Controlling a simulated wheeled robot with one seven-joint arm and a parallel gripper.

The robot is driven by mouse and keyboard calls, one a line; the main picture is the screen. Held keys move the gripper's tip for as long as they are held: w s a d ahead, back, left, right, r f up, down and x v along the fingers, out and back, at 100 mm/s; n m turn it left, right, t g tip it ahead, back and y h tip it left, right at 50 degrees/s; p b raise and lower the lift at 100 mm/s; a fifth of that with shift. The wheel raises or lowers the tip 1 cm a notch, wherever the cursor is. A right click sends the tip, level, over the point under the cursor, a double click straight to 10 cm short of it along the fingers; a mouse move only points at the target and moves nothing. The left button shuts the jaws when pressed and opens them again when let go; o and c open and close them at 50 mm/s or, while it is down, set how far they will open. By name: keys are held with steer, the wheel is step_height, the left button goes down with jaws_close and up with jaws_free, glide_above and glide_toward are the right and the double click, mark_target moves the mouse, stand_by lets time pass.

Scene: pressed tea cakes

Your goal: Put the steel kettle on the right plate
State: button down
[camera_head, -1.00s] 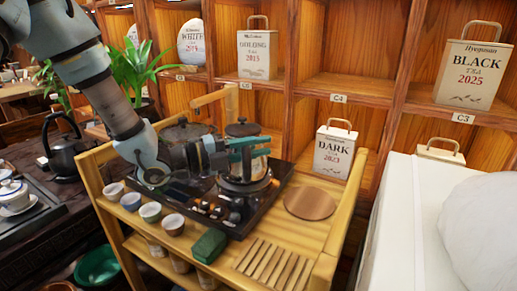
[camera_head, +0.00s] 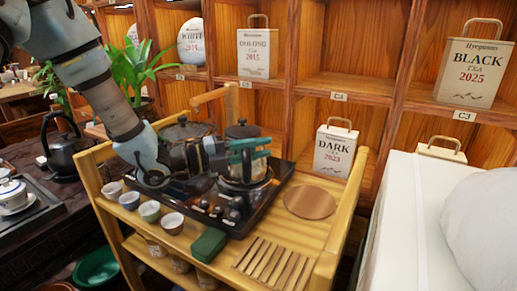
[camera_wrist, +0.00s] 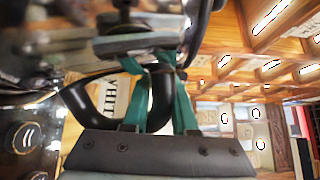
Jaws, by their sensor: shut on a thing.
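The steel kettle (camera_head: 257,166) has a dark lid and a shiny body. It is upright over the right side of the dark tea tray (camera_head: 262,205). The right plate beneath it is mostly hidden, and I cannot tell whether the kettle touches it. My gripper (camera_head: 247,149), with teal fingers, is shut on the kettle's black handle. In the wrist view the curved black handle (camera_wrist: 161,100) lies between the teal fingers, with the blurred kettle above. A second, dark pot (camera_head: 185,132) stands on the left side of the tray, partly behind my wrist.
The wooden cart (camera_head: 318,230) also bears several small cups (camera_head: 173,223), a green block (camera_head: 208,244), a round wooden board (camera_head: 310,203) and a slatted patch. Shelves with tea tins stand behind. A white box (camera_head: 400,230) is at the right.

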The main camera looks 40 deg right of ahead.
steer(key=shift+f, duration=0.15)
steer(key=c, duration=1)
jaws_free()
steer(key=shift+f, duration=0.1)
steer(key=b+v, duration=0.2)
steer(key=v, duration=0.9)
